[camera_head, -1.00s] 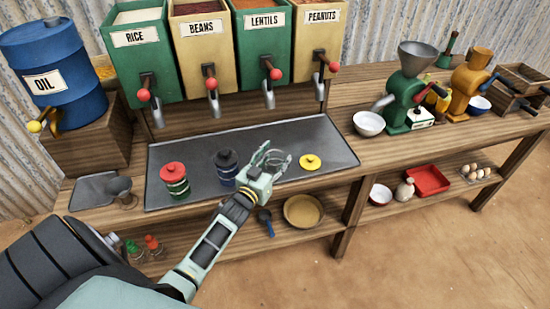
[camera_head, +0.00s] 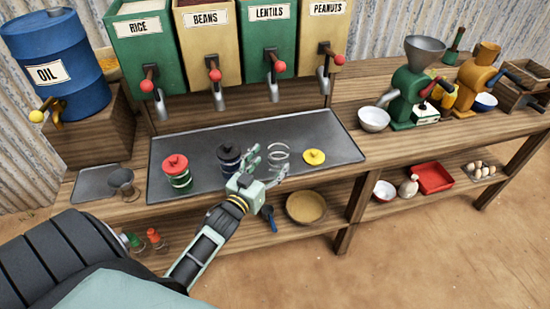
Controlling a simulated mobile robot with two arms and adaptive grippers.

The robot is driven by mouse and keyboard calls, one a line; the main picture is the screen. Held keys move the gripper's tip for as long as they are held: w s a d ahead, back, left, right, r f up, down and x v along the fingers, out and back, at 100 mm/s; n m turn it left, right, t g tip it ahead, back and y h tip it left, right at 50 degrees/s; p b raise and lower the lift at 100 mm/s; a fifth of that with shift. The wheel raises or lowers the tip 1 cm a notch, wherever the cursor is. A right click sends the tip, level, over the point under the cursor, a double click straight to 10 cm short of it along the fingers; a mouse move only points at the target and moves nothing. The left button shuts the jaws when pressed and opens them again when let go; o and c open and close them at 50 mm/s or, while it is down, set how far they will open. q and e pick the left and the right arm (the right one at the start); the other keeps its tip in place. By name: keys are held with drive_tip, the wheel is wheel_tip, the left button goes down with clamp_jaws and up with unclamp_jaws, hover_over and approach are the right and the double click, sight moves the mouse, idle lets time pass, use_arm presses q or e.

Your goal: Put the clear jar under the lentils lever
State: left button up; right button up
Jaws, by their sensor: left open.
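The clear jar (camera_head: 279,152), see-through with pale rings, stands upright on the grey metal tray (camera_head: 320,132). It stands below and a little in front of the spout under the red-knobbed lentils lever (camera_head: 279,67). The green lentils bin (camera_head: 269,35) hangs above. My left gripper (camera_head: 269,164) is open just in front of the jar, one finger to its left and the other at its lower right. It looks clear of the jar, though small contact is hard to rule out. My right gripper is out of view.
A dark blue-lidded jar (camera_head: 229,157) stands left of the clear jar, close to my gripper. The tray behind the jars is free.

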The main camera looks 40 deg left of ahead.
use_arm(q)
drive_tip(key=shift+s, duration=0.85)
drive_tip(key=shift+d, duration=0.15)
